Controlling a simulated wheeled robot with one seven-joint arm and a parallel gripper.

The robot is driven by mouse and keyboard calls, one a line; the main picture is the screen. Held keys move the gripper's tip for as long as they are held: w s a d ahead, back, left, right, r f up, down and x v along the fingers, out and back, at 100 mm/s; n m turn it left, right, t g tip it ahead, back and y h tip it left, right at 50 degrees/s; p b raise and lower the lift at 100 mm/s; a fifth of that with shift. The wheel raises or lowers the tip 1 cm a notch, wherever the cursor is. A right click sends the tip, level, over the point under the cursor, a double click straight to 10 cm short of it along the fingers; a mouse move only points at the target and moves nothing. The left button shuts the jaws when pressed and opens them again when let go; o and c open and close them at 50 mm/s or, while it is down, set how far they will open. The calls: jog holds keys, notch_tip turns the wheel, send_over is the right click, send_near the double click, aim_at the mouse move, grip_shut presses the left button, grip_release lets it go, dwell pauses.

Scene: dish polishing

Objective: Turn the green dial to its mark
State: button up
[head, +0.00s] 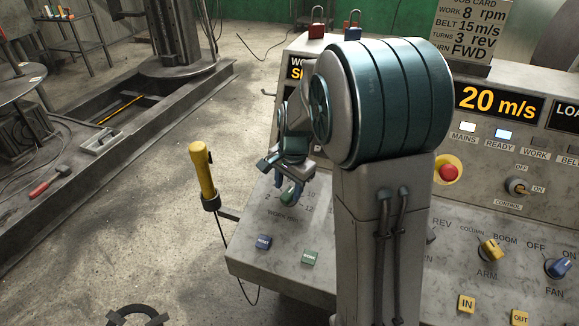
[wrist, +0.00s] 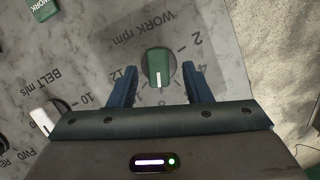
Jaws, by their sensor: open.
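The green dial (wrist: 158,66) sits on the grey panel in the wrist view, with a white line on its near end pointing down the picture, toward my palm. Figures ring it; 2 and 12 are readable, and a figure that looks like 8 is partly seen below the line. My gripper (wrist: 157,78) is open, one blue finger on each side of the dial, with a visible gap at both sides. The job card (head: 472,30) reads WORK 8 rpm.
A yellow upright handle (head: 203,172) stands left of the panel. Blue (head: 263,242) and green (head: 310,258) buttons lie near its front edge. A red stop button (head: 448,172), yellow dial (head: 490,248) and blue dial (head: 559,267) are at right. My arm hides the panel's middle.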

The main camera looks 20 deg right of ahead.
aim_at(293, 204)
notch_tip(293, 204, up, 12)
jog(key=s, duration=0.1)
jog(key=shift+d+r, duration=0.15)
jog(key=shift+d, duration=0.25)
jog(key=shift+s, duration=0.1)
jog(key=s+f+n, duration=0.2)
jog(key=s+n, duration=0.3)
jog(key=s, duration=0.5)
jog(key=s+a+f+n+t, duration=0.1)
jog(key=s+f+n, duration=0.1)
jog(key=s+n, duration=0.3)
jog(key=s, duration=0.4)
jog(key=shift+s+a+f+n+t+h, duration=0.2)
jog(key=shift+s+n+t+h, duration=0.1)
jog(key=shift+s+n+h, duration=0.1)
jog(key=shift+c, duration=1)
